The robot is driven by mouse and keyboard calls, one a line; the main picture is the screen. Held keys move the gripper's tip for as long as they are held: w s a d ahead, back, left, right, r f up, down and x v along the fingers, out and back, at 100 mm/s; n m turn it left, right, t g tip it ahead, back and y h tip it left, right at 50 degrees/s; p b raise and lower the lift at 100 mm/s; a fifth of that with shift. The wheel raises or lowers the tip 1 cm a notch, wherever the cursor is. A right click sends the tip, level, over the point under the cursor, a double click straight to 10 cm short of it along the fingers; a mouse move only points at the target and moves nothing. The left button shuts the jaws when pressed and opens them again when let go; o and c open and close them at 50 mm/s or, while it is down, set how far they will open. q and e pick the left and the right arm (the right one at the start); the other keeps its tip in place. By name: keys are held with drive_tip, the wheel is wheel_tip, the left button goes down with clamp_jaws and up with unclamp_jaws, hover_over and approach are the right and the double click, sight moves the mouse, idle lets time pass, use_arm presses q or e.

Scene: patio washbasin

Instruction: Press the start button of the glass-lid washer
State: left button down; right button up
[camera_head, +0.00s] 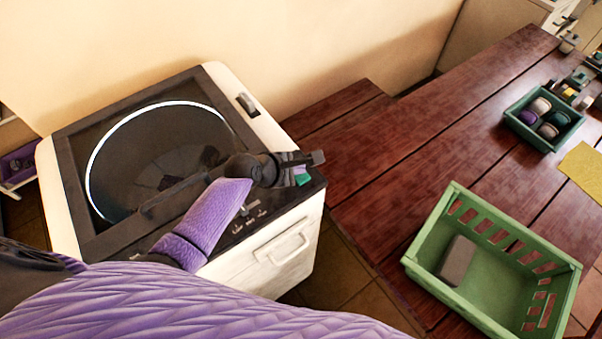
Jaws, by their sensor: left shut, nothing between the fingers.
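The glass-lid washer (290,239) is a white machine with a dark top and a round glass lid (150,150) ringed in white; the lid is down. Its dark control panel (250,221) with small white markings runs along the front edge. My left arm reaches across the lid and panel from the lower left. My left gripper (314,158) is shut and empty, above the panel's right end. A small green patch (303,179) shows just under the gripper; I cannot tell whether they touch. The start button cannot be made out for certain. My right gripper is not in view.
A dark red wooden table (400,150) stands to the right. It bears a green slotted crate (440,207) holding a grey block (458,260), a teal tray (513,118) of round items, and a yellow cloth (585,170). A wall rises behind the washer.

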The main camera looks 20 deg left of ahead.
sight(298, 177)
use_arm(q)
drive_tip(key=shift+f, duration=0.1)
drive_tip(key=shift+f, duration=0.35)
drive_tip(key=shift+f+b, duration=0.45)
drive_tip(key=shift+f, duration=0.05)
idle(0.7)
idle(0.7)
drive_tip(key=shift+r+p, duration=0.95)
drive_tip(key=shift+p, duration=0.1)
wheel_tip(298, 177, up, 5)
drive_tip(key=p, duration=0.5)
drive_tip(key=shift+r+p, duration=0.1)
drive_tip(key=shift+p, duration=0.3)
